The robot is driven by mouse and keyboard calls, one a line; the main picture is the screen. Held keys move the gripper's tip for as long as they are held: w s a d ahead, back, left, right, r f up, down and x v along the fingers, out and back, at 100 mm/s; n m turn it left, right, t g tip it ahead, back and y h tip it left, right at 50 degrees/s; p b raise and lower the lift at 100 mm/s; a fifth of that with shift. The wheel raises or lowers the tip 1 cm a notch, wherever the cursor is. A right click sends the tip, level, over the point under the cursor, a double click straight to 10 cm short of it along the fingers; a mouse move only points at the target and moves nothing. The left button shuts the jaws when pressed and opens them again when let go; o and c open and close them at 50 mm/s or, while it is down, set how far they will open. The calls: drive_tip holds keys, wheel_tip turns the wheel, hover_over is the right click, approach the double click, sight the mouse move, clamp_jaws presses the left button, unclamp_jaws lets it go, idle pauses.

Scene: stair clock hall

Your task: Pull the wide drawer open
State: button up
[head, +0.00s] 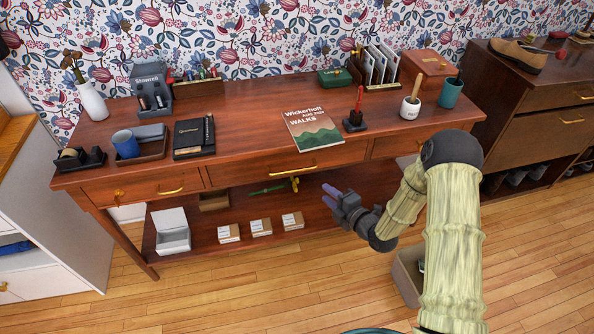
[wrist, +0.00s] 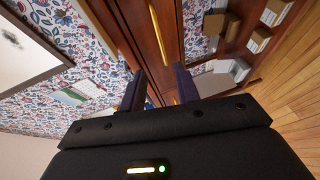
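The wide drawer (head: 245,172) is the middle drawer in the front of the red-brown desk. It looks shut, its front level with the desk's face. Its long brass handle (head: 293,171) is horizontal in the head view. In the wrist view the handle (wrist: 159,38) runs up and down the picture, ahead of the space between my fingers. My gripper (head: 329,194) is in front of the drawer, a little below and to the right of the handle. In the wrist view its two dark fingers (wrist: 161,82) are apart with nothing gripped. The handle appears beyond the fingertips, not touching them.
A small brass piece (head: 295,184) hangs below the drawer. A book (head: 313,128), a pen stand (head: 355,121) and cups stand on the desktop. The lower shelf holds a white box (head: 171,232) and small cartons. A bin (head: 406,276) stands on the floor beside my arm.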

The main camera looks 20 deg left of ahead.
sight(297, 171)
drive_tip(key=x, duration=1.6)
drive_tip(key=shift+w+a+f, duration=0.1)
drive_tip(key=shift+w+a, duration=0.15)
drive_tip(key=shift+w, duration=0.1)
clamp_jaws()
